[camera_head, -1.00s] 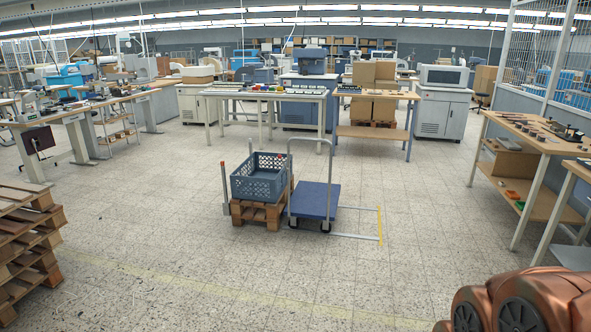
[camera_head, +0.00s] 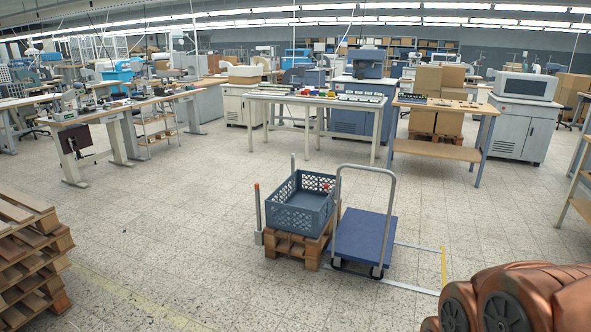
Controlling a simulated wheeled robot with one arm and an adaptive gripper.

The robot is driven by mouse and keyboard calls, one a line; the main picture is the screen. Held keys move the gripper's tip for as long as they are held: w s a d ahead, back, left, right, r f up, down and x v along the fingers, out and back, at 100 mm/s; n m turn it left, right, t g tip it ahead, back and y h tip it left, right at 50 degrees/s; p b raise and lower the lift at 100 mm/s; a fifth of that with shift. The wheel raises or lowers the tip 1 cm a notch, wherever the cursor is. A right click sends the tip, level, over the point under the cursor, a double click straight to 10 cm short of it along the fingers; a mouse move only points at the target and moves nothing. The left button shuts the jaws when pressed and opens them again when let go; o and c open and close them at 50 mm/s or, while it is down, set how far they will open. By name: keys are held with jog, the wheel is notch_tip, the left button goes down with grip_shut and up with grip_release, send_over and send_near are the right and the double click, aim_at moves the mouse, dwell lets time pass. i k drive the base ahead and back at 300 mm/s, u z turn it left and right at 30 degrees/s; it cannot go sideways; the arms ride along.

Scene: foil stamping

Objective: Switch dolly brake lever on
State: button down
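A dolly with a blue deck (camera_head: 364,238) and a grey tube push handle (camera_head: 392,205) stands on the floor right of centre. Its small dark wheels show at the front edge. I cannot make out the brake lever at this size. Left of the dolly, a grey-blue plastic crate (camera_head: 290,216) sits on a small wooden pallet (camera_head: 297,248). Only a copper-coloured part of my arm shows, at the bottom right corner. My gripper is out of view.
Red-tipped posts (camera_head: 257,208) stand beside the crate. White and yellow floor lines (camera_head: 443,268) lie right of the dolly. Stacked pallets (camera_head: 28,260) stand at the left edge. Workbenches (camera_head: 318,98) line the back. The floor in front of the dolly is clear.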

aim_at(326, 186)
jog(key=u, duration=0.25)
jog(key=i, duration=1.8)
jog(key=u, duration=0.5)
jog(key=i, duration=1.75)
jog(key=u, duration=0.2)
